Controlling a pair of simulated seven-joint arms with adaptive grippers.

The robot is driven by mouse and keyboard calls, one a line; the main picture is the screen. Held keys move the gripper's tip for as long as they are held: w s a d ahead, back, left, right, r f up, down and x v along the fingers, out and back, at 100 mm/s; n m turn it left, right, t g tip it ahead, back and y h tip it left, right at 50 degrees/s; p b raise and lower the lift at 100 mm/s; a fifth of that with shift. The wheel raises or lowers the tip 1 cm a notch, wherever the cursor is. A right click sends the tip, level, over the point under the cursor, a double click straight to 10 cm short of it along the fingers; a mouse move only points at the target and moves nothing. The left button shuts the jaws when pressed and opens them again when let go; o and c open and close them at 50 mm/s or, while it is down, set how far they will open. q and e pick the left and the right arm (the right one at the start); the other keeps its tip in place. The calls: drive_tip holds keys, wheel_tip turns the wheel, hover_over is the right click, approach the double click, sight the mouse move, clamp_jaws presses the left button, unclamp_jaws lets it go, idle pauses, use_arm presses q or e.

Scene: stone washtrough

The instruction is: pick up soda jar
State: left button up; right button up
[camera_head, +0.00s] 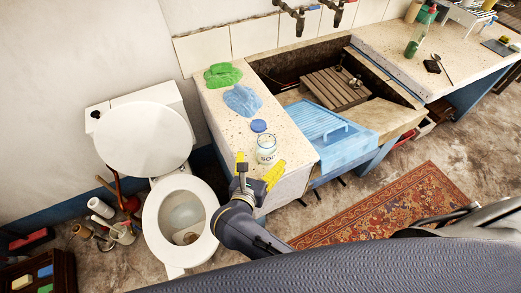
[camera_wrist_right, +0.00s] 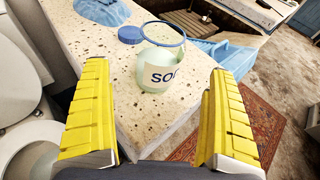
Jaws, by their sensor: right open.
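The soda jar (camera_head: 266,150) is a clear glass jar with a white label and pale contents. It stands upright near the front end of the speckled stone counter. In the right wrist view the jar (camera_wrist_right: 160,68) shows a blue rim and an open top. A blue lid (camera_head: 259,126) lies on the counter behind it, also seen in the wrist view (camera_wrist_right: 130,35). My right gripper (camera_head: 258,168), with yellow fingers, is open just in front of the jar. In the wrist view the jar is ahead of and between the fingers, not gripped. My left gripper is not in view.
Green (camera_head: 223,76) and blue (camera_head: 242,99) cloths lie farther back on the counter (camera_head: 216,107). A blue ridged board (camera_head: 320,126) and a wooden rack (camera_head: 335,88) sit in the trough to the right. A toilet (camera_head: 178,213) stands to the left. A patterned rug (camera_head: 400,203) lies on the floor.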

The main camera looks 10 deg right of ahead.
drive_tip(key=shift+w+f+m+g, duration=0.15)
drive_tip(key=shift+f+m+g, duration=0.1)
drive_tip(key=shift+m+g, duration=0.25)
drive_tip(key=shift+w+d+f, duration=0.1)
drive_tip(key=shift+w+f, duration=0.05)
drive_tip(key=shift+w, duration=0.1)
drive_tip(key=shift+x, duration=3.4)
drive_tip(key=c, duration=1.6)
